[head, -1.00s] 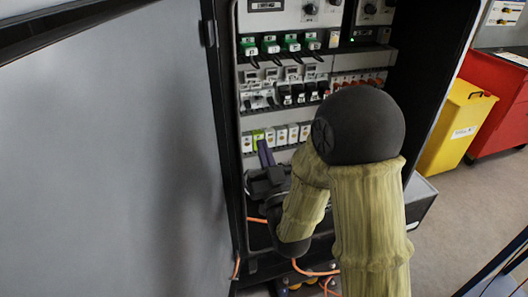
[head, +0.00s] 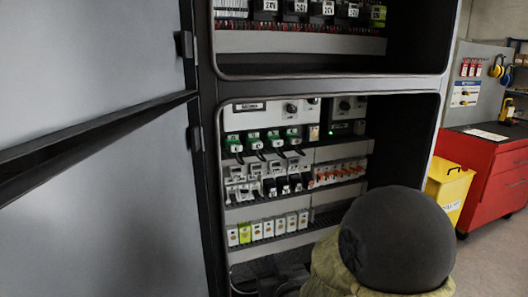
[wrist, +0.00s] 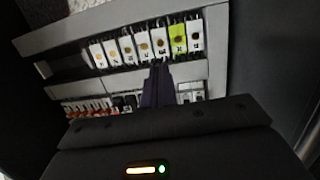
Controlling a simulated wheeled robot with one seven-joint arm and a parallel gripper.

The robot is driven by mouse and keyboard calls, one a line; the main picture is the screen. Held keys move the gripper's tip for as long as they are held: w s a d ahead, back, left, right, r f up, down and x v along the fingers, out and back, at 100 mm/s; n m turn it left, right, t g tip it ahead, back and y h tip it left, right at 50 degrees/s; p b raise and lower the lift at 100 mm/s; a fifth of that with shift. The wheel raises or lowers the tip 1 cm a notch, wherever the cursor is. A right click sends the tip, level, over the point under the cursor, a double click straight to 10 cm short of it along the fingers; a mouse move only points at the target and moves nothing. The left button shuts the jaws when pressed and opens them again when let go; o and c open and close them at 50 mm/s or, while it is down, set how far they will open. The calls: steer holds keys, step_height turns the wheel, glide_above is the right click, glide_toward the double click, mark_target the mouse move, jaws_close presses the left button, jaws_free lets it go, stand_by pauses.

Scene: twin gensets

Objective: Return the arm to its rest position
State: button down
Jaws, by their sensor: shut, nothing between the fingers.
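My gripper's dark fingers (wrist: 157,86) are together and empty in the wrist view, in front of the lower module rows of the open cabinet. A row of white modules (wrist: 143,48) with a yellow-green one (wrist: 178,39) shows just beyond the fingertips. I cannot tell whether the fingers touch anything. In the head view my arm's dark rounded joint fills the bottom right and hides part of the cabinet's lower section. Only a dark part of the wrist shows at the bottom edge there; the fingertips are not visible.
The cabinet's grey door (head: 95,200) stands open on the left. The cabinet frame (head: 320,72) surrounds rows of breakers and green-fronted modules (head: 272,138). A yellow bin (head: 446,187) and a red workbench (head: 490,175) stand at the right, with bare floor before them.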

steer(key=s+d+f+m+g+h, duration=0.2)
steer(key=s+d+f+g, duration=0.2)
steer(key=s+d+g, duration=0.3)
steer(key=s+d+f+m+g+h, duration=0.15)
steer(key=s+d+f+g, duration=0.35)
steer(key=s, duration=0.5)
step_height(320, 180, up, 25)
steer(key=d+p, duration=0.1)
steer(key=p, duration=2.3)
steer(key=shift+s+g+h, duration=0.3)
steer(key=shift+g+h, duration=0.1)
steer(key=shift+h, duration=0.05)
steer(key=shift+d+f, duration=0.1)
steer(key=shift+f, duration=0.05)
